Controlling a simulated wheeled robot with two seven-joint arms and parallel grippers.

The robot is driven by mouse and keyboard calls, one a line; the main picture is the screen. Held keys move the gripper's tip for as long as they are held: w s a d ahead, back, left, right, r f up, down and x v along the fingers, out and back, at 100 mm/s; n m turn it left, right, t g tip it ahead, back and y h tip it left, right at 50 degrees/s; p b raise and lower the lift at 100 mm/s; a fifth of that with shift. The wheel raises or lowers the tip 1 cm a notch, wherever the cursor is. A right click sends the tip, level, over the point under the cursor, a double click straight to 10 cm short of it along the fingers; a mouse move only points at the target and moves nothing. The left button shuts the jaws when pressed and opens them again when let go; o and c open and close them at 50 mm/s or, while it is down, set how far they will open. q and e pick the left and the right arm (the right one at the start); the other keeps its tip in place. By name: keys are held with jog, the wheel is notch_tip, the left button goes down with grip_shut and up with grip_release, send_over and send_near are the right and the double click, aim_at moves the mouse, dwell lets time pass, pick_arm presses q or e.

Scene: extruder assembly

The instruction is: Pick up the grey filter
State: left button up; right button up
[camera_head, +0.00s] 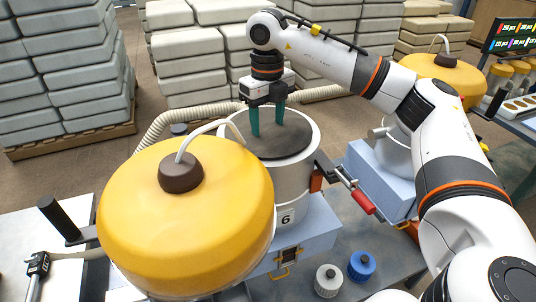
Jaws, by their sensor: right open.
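A small light grey ribbed piece with a dark knob on top, which looks like the grey filter (328,281), stands on the dark table in front of the cylinder marked 6. A like blue piece (361,266) stands to its right. My right gripper (267,128) points down over the dark round top (284,146) of that cylinder, well behind the grey piece. Its two green fingers are apart, with nothing seen between them. I cannot tell whether the fingertips touch the dark top. My left gripper is not in view.
A large yellow dome (185,215) with a white tube stands close on the left. A clamp with a red handle (362,201) sticks out from the cylinder (291,185). Another yellow dome (443,75) is at the back right. Stacked sacks (188,55) fill the background.

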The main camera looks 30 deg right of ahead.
aim_at(268, 133)
jog(key=shift+d+f+p, duration=0.1)
jog(key=shift+f+p, duration=0.3)
jog(key=shift+f, duration=1.4)
grip_shut()
jog(key=shift+r, duration=0.1)
